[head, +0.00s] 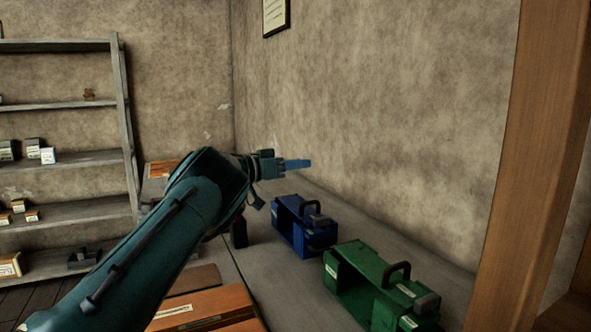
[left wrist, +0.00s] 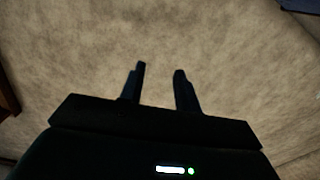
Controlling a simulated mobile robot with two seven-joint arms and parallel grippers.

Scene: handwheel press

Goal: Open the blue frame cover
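The blue frame (head: 290,231) stands on the grey bench near the wall, with a dark handle on its top right part. I cannot tell from here how its cover sits. My left gripper (head: 308,163) is above and behind the blue frame in the head view, in the air and apart from it. In the left wrist view my left gripper (left wrist: 160,75) has its two fingers spread with nothing between them, facing the bare wall. My right gripper is in neither view.
A green frame (head: 345,281) with a dark handle stands to the right of the blue one. Orange boxes (head: 205,305) lie at the front left. A grey shelf (head: 75,160) stands at the far left. A wooden post (head: 535,160) rises at the right.

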